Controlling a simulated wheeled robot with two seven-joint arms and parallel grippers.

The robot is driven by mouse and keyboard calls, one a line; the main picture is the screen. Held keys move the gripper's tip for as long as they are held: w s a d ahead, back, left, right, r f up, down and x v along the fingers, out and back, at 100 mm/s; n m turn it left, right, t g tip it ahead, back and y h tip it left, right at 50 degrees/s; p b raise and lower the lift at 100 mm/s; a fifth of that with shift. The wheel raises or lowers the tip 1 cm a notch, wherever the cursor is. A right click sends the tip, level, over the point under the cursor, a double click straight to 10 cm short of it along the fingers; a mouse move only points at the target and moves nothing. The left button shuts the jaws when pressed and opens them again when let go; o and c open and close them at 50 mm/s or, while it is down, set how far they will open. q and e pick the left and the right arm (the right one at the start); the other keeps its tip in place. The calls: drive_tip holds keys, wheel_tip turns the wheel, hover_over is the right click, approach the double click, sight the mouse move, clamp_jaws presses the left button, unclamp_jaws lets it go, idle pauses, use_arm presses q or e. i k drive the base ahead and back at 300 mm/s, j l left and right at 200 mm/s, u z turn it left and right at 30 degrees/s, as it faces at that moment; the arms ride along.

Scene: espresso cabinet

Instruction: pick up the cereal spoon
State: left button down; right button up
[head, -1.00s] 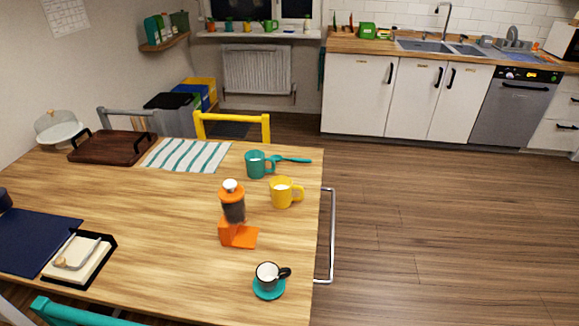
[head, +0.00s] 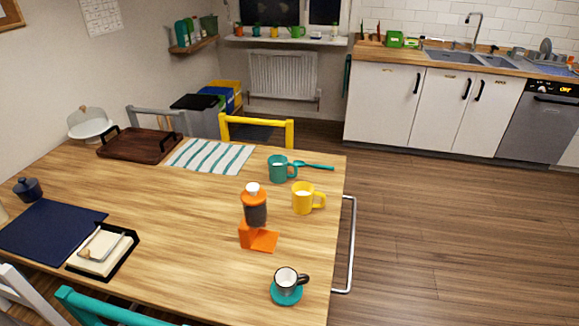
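The teal cereal spoon (head: 318,167) lies on the wooden table (head: 190,215) near its far right corner, just right of a teal mug (head: 279,169). Its bowl end is close to the mug's handle, and I cannot tell whether they touch. The spoon's handle points right toward the table's edge. Neither of my grippers is in the head view.
A yellow mug (head: 303,198) stands nearer than the spoon. A metal rail (head: 351,245) runs along the table's right side. The floor (head: 450,230) to the right is clear.

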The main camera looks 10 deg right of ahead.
sight(299, 163)
drive_tip(key=i+l+u, duration=0.1)
drive_tip(key=l+u, duration=0.3)
drive_tip(key=i+l+u, duration=0.1)
drive_tip(key=l+u, duration=0.65)
drive_tip(key=j, duration=0.1)
